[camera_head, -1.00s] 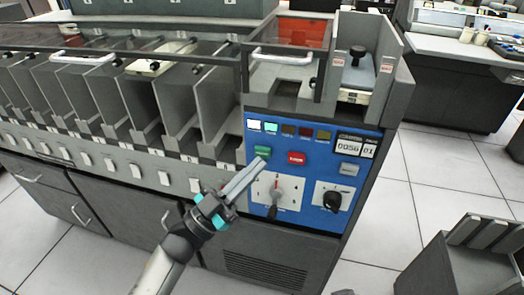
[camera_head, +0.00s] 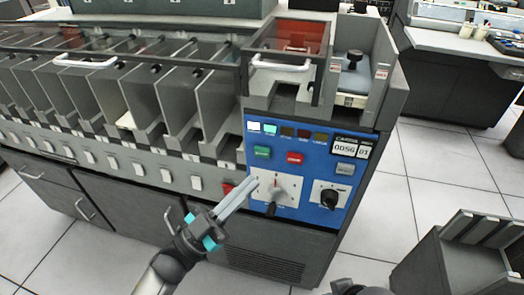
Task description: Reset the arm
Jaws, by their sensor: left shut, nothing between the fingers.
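My left gripper (camera_head: 238,200) is shut and empty. It comes in from the lower left and points up and right at the blue control panel (camera_head: 313,215). Its fingertips are by the left edge of the white dial plate (camera_head: 290,187), below the green button (camera_head: 262,152) and the red button (camera_head: 295,158). I cannot tell whether they touch the panel. The black knob (camera_head: 330,198) is to the right. A small grey part of mine shows at the bottom edge; my right gripper is not in view.
The grey card sorter has a row of pockets (camera_head: 214,105) with white switches (camera_head: 166,176) below. A red switch (camera_head: 228,188) is close to my gripper. A grey box-like unit (camera_head: 430,268) stands at lower right. The tiled floor (camera_head: 430,180) between is clear.

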